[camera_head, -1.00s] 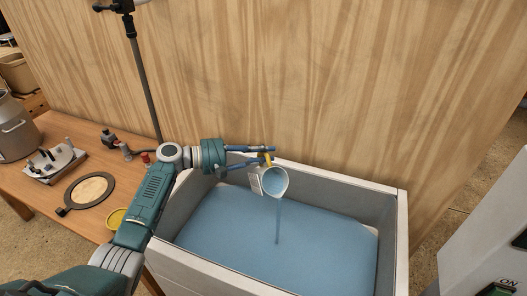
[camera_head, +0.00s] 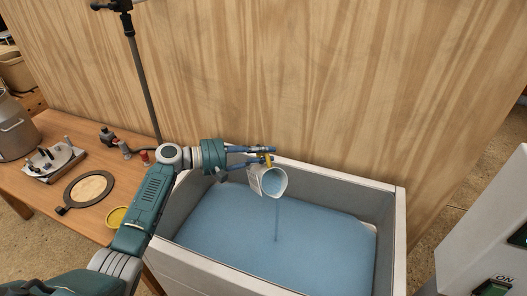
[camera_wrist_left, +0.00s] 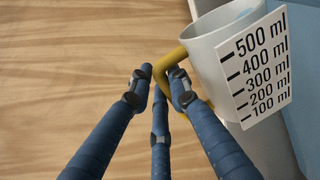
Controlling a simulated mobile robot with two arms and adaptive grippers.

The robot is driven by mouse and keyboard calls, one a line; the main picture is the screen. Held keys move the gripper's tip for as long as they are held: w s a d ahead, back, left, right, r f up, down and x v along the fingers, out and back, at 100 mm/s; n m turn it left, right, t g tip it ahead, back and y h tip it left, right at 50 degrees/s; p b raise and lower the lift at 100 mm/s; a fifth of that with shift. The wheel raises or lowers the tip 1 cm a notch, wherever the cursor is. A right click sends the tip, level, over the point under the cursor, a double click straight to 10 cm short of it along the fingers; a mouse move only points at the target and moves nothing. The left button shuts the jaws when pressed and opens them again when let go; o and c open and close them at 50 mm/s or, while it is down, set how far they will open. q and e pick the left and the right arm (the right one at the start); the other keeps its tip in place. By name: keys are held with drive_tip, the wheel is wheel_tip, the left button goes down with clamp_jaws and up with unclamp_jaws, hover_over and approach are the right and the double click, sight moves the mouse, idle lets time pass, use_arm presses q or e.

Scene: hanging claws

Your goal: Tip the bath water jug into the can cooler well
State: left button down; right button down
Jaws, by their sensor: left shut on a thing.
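The bath water jug (camera_head: 272,181) is a white cup with a yellow handle and a measuring label. My left gripper (camera_head: 268,154) is shut on its handle and holds it tilted over the can cooler well (camera_head: 398,205). Blue water shows in the jug's mouth, and a thin stream falls from it into the blue water in the well. In the left wrist view the jug (camera_wrist_left: 222,45) shows its 100 to 500 ml marks, with the blue fingers (camera_wrist_left: 158,85) at the yellow handle. My right gripper is not in view.
A wooden table (camera_head: 40,190) at the left holds a round dark ring, a yellow lid (camera_head: 117,217), a metal can (camera_head: 15,130) and small fittings. A wooden wall (camera_head: 330,80) stands behind the well. A white cabinet with an ON switch (camera_head: 494,288) is at the right.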

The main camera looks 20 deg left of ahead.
sight(271, 169)
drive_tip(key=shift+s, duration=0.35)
use_arm(q)
drive_tip(key=shift+s+d+m, duration=0.35)
drive_tip(key=shift+s+m, duration=0.05)
drive_tip(key=shift+m, duration=0.1)
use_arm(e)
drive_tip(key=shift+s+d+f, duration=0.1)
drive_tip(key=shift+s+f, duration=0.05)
use_arm(q)
drive_tip(key=shift+s+d+f+m+y, duration=0.15)
drive_tip(key=shift+s+d+m+y, duration=0.15)
drive_tip(key=shift+s+d+m, duration=0.1)
drive_tip(key=shift+f, duration=0.1)
idle(0.3)
drive_tip(key=shift+s+d+f+m, duration=0.15)
drive_tip(key=shift+s+d+m, duration=0.2)
drive_tip(key=shift+s+m, duration=0.15)
drive_tip(key=shift+d+f, duration=0.1)
drive_tip(key=shift+d, duration=0.05)
drive_tip(key=shift+s+d+f+m+t, duration=0.2)
drive_tip(key=shift+s+d+m+t, duration=0.1)
drive_tip(key=shift+s+d+m, duration=0.15)
drive_tip(key=shift+f, duration=0.1)
idle(0.5)
